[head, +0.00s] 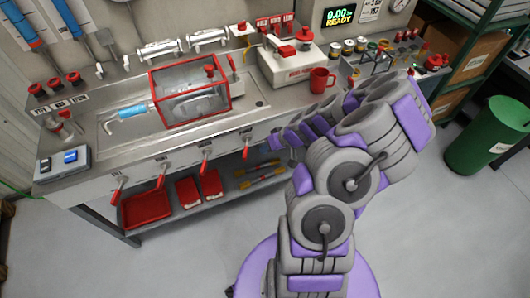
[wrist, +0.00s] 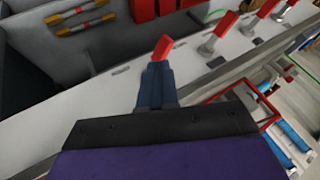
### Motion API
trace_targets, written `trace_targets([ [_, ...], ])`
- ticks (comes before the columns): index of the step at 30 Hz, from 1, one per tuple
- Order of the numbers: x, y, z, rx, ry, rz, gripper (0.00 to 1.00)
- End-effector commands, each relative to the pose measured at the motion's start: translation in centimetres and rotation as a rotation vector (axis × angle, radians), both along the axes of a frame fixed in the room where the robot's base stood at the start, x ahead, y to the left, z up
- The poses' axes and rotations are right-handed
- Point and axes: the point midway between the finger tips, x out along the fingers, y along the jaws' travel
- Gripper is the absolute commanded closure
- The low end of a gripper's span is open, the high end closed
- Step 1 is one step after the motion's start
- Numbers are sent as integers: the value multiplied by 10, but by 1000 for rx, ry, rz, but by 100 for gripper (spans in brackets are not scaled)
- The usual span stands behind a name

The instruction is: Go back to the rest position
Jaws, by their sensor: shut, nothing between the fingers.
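My gripper shows in the wrist view (wrist: 156,72) as a dark blue-grey pair of fingers, closed together with nothing held between them. A red lever handle (wrist: 162,47) shows right at the fingertips; I cannot tell whether they touch it. In the head view my purple and grey arm reaches toward the front right part of the steel bench (head: 92,176). The fingertips are not clear there, being small and partly behind the arm links.
Red levers (head: 204,162) line the bench front. A lower shelf holds red trays (head: 146,209). On top are a red-framed clear box (head: 190,92), a white machine (head: 292,70) and a red mug (head: 321,80). A green bin (head: 488,135) stands right. The floor before the bench is clear.

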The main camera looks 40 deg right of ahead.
Motion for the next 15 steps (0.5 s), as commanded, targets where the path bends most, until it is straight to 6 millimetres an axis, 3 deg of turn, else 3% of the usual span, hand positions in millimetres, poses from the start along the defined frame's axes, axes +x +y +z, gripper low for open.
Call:
trace_targets([
  [15,-1,1,0,-1,0,0,100],
])
